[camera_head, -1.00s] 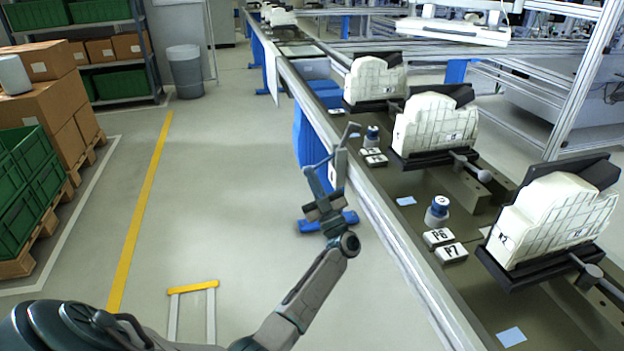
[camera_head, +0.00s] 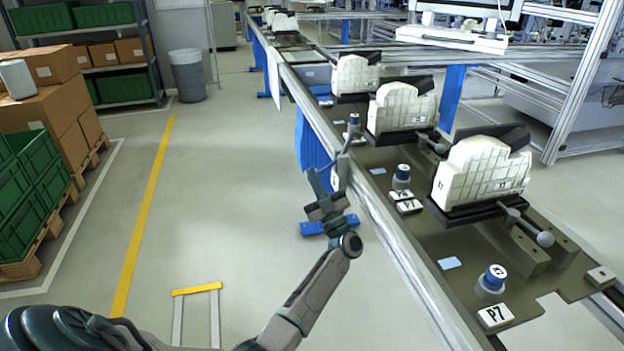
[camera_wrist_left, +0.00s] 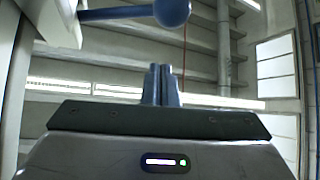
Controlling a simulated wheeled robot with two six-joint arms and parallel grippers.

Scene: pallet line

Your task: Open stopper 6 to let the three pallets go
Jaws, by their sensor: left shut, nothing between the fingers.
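Three pallets, each carrying a white block-like part, stand in a row on the conveyor line: the near pallet (camera_head: 468,213), the middle pallet (camera_head: 385,137) and the far pallet (camera_head: 346,98). My left gripper (camera_head: 343,165) is beside the conveyor's near edge, left of the pallets. It is shut and empty, and its closed fingers (camera_wrist_left: 162,85) show in the left wrist view. A rod with a blue-grey ball end (camera_wrist_left: 172,11) lies above the fingertips there. I cannot tell whether it belongs to stopper 6, and no stopper label is legible. My right gripper is not in view.
The conveyor's side rail (camera_head: 385,230) runs between the floor and the pallets. A blue-capped knob (camera_head: 491,280) and a P7 label (camera_head: 496,317) are on the near plate. Cartons (camera_head: 55,100) and green crates (camera_head: 30,190) stand left.

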